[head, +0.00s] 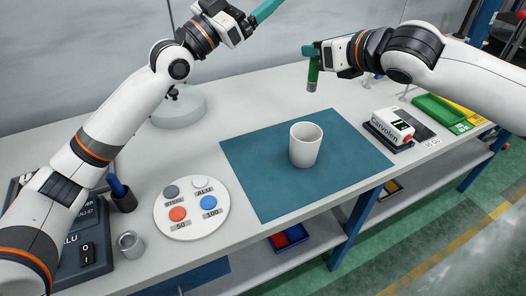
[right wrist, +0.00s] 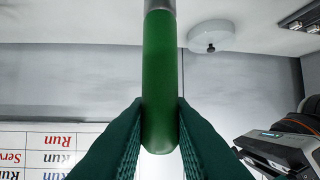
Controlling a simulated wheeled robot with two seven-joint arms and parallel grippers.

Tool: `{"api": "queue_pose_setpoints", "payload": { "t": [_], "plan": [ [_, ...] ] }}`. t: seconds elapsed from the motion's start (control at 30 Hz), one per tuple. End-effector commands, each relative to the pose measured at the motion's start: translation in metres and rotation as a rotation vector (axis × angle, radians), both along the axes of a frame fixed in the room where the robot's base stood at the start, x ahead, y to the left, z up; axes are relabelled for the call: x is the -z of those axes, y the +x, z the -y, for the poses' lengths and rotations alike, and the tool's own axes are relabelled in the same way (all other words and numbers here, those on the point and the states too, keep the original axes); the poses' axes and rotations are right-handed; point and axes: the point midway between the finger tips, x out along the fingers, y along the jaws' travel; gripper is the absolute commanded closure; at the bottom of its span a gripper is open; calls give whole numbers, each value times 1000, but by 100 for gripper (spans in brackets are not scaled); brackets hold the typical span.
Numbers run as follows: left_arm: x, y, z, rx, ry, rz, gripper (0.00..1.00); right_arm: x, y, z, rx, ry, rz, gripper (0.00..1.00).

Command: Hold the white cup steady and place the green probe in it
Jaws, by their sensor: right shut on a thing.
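The white cup (head: 304,148) stands upright on the blue mat in the head view. No gripper touches it. My right gripper (head: 312,50) is shut on the green probe (head: 313,74), above and behind the cup. The probe hangs upright with its grey tip down, well above the table. In the right wrist view the green probe (right wrist: 160,75) sits between the two teal fingers of the right gripper (right wrist: 160,135). My left gripper (head: 264,11) is high at the top edge of the head view, partly cut off, so its jaws cannot be made out.
The blue mat (head: 255,180) has free room around the cup. A round white plate (head: 190,228) with coloured discs lies at left, near a small metal cup (head: 130,244) and a dark pen holder (head: 123,200). A white-and-black device (head: 392,127) and a green tray (head: 437,110) stand at right.

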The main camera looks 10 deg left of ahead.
Motion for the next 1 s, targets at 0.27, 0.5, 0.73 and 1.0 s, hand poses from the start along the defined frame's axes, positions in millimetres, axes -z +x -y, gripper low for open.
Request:
{"api": "queue_pose_setpoints", "payload": {
  "t": [0.27,0.5,0.73,1.0],
  "plan": [
    [166,-14,28,73,249,-308,9,0,0,0,1,0,0,100],
    [277,-52,33,139,406,-522,9,-1,0,0,1,0,1,100],
    [321,-74,33,173,467,-614,9,0,0,0,1,0,0,100],
    [332,-60,56,177,471,-620,9,0,0,0,1,0,0,100]
  ]
}}
